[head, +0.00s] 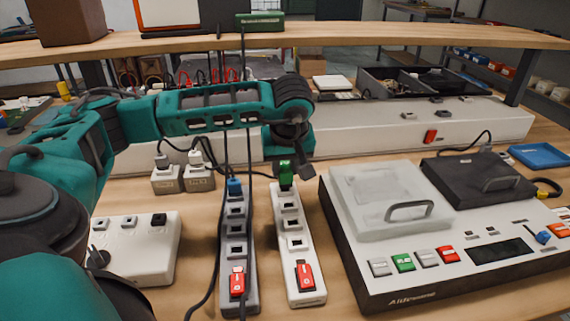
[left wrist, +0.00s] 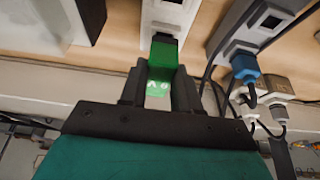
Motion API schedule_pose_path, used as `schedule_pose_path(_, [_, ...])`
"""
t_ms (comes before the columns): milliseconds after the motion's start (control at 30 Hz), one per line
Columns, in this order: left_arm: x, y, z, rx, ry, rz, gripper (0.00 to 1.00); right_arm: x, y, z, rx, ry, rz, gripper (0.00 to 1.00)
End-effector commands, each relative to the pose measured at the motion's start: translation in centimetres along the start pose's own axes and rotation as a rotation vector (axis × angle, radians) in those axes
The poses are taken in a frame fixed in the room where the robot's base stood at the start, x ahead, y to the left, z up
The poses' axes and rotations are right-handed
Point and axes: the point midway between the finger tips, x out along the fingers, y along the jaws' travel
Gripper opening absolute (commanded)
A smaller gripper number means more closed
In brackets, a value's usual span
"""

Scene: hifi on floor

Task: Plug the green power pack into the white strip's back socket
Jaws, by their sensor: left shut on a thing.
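The green power pack (head: 286,174) is upright between the fingers of my left gripper (head: 288,167), which is shut on it. It is at the back end of the white strip (head: 293,222), over the back socket, which it hides. I cannot tell whether it is seated or just above. In the left wrist view the pack (left wrist: 162,55) sits between the dark fingers (left wrist: 158,88), with the white strip (left wrist: 167,14) beyond it. The strip has open sockets along its middle and a red switch (head: 305,275) at its front. My right gripper is not in view.
A grey strip (head: 235,255) with a blue plug (head: 235,187) stands close on the left, with black cables hanging by it. A large device (head: 375,275) with a clear lid is close on the right. A white socket box (head: 145,255) lies farther left.

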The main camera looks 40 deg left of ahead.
Motion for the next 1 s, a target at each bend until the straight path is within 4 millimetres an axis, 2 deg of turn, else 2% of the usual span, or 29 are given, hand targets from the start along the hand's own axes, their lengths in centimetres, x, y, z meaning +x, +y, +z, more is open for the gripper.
schedule_pose_path(1000, [0.99, 0.02, 0.4, 0.0, 0.0, 0.001, 0.05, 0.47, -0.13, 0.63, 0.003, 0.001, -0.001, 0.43])
